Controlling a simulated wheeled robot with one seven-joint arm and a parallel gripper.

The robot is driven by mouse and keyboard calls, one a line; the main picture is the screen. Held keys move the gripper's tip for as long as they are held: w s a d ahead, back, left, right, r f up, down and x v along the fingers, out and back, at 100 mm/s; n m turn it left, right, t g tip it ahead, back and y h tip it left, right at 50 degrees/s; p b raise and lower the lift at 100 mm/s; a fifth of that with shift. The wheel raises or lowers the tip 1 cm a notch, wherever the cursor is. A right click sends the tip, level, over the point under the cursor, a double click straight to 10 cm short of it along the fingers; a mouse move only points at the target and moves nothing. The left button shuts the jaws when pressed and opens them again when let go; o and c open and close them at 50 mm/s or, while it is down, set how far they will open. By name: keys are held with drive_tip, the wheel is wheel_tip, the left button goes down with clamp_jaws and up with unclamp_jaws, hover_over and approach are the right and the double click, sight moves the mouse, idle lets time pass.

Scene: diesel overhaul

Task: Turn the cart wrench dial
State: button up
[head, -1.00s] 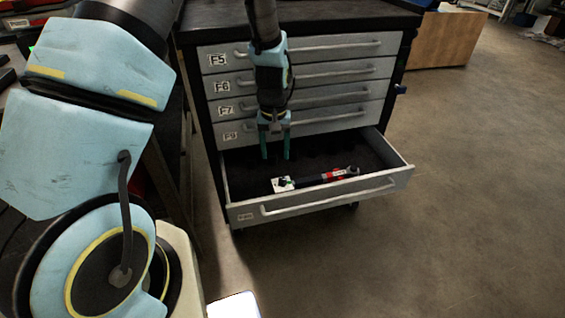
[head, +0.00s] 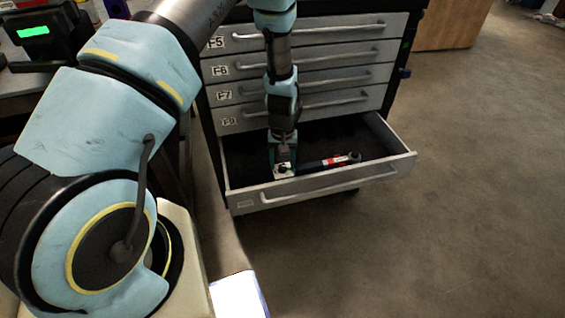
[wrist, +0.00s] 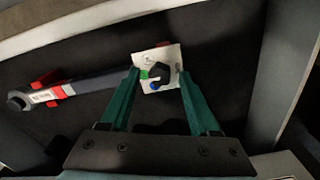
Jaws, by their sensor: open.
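The wrench (head: 328,162) lies in the open bottom drawer (head: 400,166) of the cart. It has a dark shaft with a red and white band and a ring-shaped end; it also shows in the wrist view (wrist: 95,82). At its other end is a white plate with a black dial (wrist: 160,72), with green and blue marks beside the dial. My gripper (head: 283,168) reaches down into the drawer at the dial end. In the wrist view my gripper (wrist: 158,80) has its green fingers apart, one on each side of the dial. I cannot tell whether they touch the plate.
The cart's closed drawers (head: 310,75) with bar handles rise right behind my gripper. The drawer walls (wrist: 285,75) stand close around the wrench. Open floor (head: 480,180) lies to the right. A bench with a green-lit device (head: 35,33) is at the upper left.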

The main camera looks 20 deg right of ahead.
drive_tip(key=shift+f, duration=0.1)
drive_tip(key=shift+c, duration=0.4)
clamp_jaws()
